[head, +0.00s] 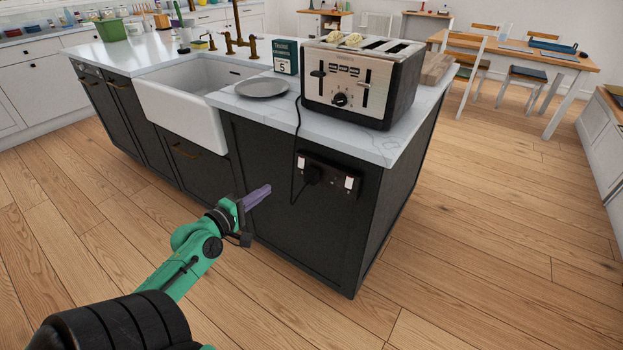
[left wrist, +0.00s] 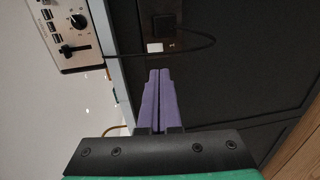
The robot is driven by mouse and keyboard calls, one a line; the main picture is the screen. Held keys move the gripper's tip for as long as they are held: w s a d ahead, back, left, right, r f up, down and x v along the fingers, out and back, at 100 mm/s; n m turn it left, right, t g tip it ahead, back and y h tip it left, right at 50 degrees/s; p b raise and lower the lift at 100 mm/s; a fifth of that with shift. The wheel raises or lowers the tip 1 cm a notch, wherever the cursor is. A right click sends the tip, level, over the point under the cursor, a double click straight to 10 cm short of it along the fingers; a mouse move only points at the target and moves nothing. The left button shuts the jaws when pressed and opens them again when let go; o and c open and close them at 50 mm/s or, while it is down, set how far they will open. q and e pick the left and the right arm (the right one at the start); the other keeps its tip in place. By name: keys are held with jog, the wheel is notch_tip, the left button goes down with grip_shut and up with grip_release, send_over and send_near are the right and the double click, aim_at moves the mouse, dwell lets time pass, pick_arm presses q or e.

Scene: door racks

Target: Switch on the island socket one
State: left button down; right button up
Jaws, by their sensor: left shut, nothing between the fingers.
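The island socket (head: 328,176) is a dark double socket plate on the end panel of the dark kitchen island. It has two white rocker switches, the left one (head: 301,162) and the right one (head: 349,183). A black plug with a cord up to the toaster sits in its left half. In the left wrist view a white switch (left wrist: 155,47) and the cord show ahead of the fingertips. My left gripper (head: 268,188) has purple fingers, shut and empty, to the left of the socket and apart from it. Whether either switch is on cannot be told. My right gripper is not in view.
The toaster (head: 362,78) stands on the island worktop (head: 235,103) above the socket, beside a grey plate (head: 262,88). The black cord (head: 297,135) hangs in front of the panel. Wooden floor is clear around the island. A table with chairs is at the back right.

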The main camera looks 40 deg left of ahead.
pick_arm(q)
jog(key=p, duration=0.1)
send_near(300, 166)
jog(key=w, duration=0.4)
jog(key=w+f, duration=0.1)
jog(key=w, duration=0.1)
jog(key=shift+w+f, duration=0.1)
jog(key=shift+w, duration=0.3)
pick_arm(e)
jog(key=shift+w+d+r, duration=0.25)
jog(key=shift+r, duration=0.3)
pick_arm(q)
jog(key=shift+d, duration=0.1)
jog(key=b, duration=0.2)
jog(key=t+b, duration=0.1)
jog(key=b, duration=0.2)
jog(key=shift+w+f, duration=0.2)
jog(key=shift+f, duration=0.15)
jog(key=shift+r+p, duration=0.35)
jog(key=shift+r, duration=0.1)
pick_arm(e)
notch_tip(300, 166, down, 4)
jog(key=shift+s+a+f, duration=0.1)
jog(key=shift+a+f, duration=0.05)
